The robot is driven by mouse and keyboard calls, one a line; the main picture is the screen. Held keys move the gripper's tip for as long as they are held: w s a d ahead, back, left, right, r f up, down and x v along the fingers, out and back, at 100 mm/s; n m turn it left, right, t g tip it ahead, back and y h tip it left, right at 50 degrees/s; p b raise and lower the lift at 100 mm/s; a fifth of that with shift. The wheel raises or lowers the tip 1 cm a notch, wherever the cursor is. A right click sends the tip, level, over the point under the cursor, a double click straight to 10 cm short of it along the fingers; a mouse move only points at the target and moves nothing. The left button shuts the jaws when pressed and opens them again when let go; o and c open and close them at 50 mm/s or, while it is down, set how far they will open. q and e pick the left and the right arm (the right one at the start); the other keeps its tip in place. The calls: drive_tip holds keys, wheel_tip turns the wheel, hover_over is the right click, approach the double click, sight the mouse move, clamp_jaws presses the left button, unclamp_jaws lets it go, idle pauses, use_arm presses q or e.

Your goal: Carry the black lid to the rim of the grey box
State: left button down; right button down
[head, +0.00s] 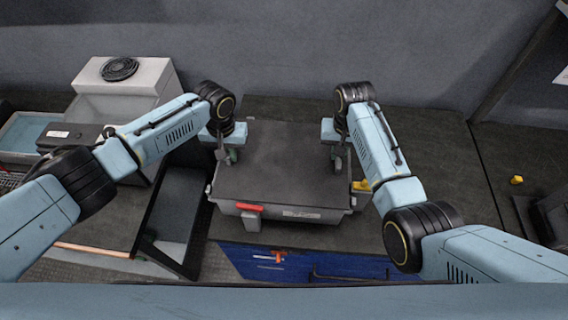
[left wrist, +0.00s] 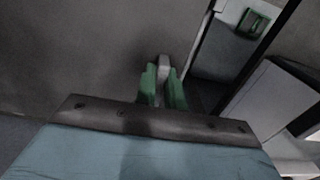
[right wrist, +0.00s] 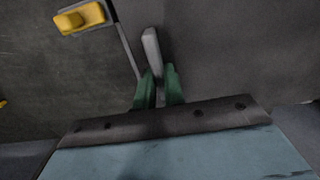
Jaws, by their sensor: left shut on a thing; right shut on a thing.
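The black lid (head: 285,165) lies flat and level over the grey box (head: 310,217), covering its opening in the head view. I cannot tell whether it touches the rim or hovers slightly above it. My left gripper (head: 229,156) is shut on a grey grip at the lid's left side; its green fingers pinch it in the left wrist view (left wrist: 163,88). My right gripper (head: 337,156) is shut on the matching grip at the right side, also seen in the right wrist view (right wrist: 158,88). The box's inside is hidden.
The box has a red latch (head: 236,207) in front and a yellow latch (head: 361,186) at the right. A blue mat (head: 300,263) with tools lies in front. A white unit with a fan (head: 120,69) stands at the back left. A small yellow piece (head: 516,180) lies far right.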

use_arm(q)
drive_tip(key=shift+f, duration=0.35)
use_arm(e)
drive_tip(key=shift+f, duration=0.35)
use_arm(q)
drive_tip(key=c, duration=1.9)
unclamp_jaws()
drive_tip(key=shift+f+b, duration=0.15)
drive_tip(key=shift+b, duration=0.2)
drive_tip(key=shift+c, duration=0.2)
use_arm(e)
drive_tip(key=c, duration=1.9)
unclamp_jaws()
drive_tip(key=shift+f, duration=0.15)
drive_tip(key=shift+c, duration=0.2)
use_arm(q)
drive_tip(key=o, duration=0.5)
drive_tip(key=shift+c, duration=0.2)
use_arm(e)
drive_tip(key=o, duration=0.5)
drive_tip(key=shift+c, duration=0.2)
drive_tip(key=shift+r, duration=0.2)
use_arm(q)
wheel_tip(320, 180, up, 12)
use_arm(e)
wheel_tip(320, 180, up, 12)
